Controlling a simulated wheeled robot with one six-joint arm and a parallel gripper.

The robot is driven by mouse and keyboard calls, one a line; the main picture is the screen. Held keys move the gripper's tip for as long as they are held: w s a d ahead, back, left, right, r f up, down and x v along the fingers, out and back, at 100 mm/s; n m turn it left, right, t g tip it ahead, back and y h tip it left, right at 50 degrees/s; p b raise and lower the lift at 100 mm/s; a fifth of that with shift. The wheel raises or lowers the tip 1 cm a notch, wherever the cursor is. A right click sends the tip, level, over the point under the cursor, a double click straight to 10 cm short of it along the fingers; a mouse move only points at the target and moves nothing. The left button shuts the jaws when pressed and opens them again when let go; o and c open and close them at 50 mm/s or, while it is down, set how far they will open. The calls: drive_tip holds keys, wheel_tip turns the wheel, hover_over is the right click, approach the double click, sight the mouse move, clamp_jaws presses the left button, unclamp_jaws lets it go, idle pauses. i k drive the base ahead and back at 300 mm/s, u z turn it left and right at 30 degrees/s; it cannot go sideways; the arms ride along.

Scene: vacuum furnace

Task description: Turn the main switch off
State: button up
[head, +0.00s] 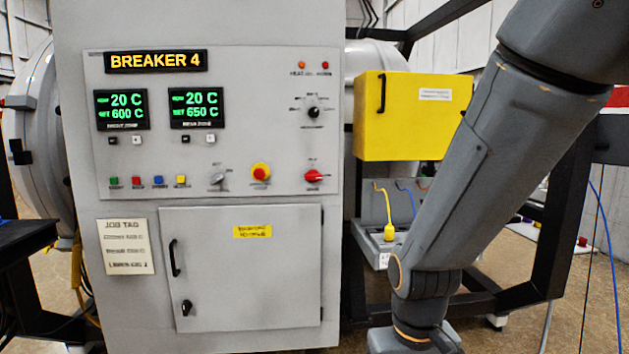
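A red rotary switch (315,176) sits at the lower right of the grey control panel (230,140). It is likely the main switch, but its small labels are too blurred to read. Its handle appears to lie roughly sideways. My arm reaches down the right side of the head view, in front of the yellow box, and leaves the picture at the bottom edge. My gripper is out of view, so its opening and anything in it are hidden.
Below is a closed cabinet door (240,285). A yellow box (395,110) and black frame posts stand at right.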

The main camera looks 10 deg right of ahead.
sight(313, 176)
drive_tip(key=u, duration=1.25)
drive_tip(key=i, duration=0.4)
drive_tip(key=z, duration=1.25)
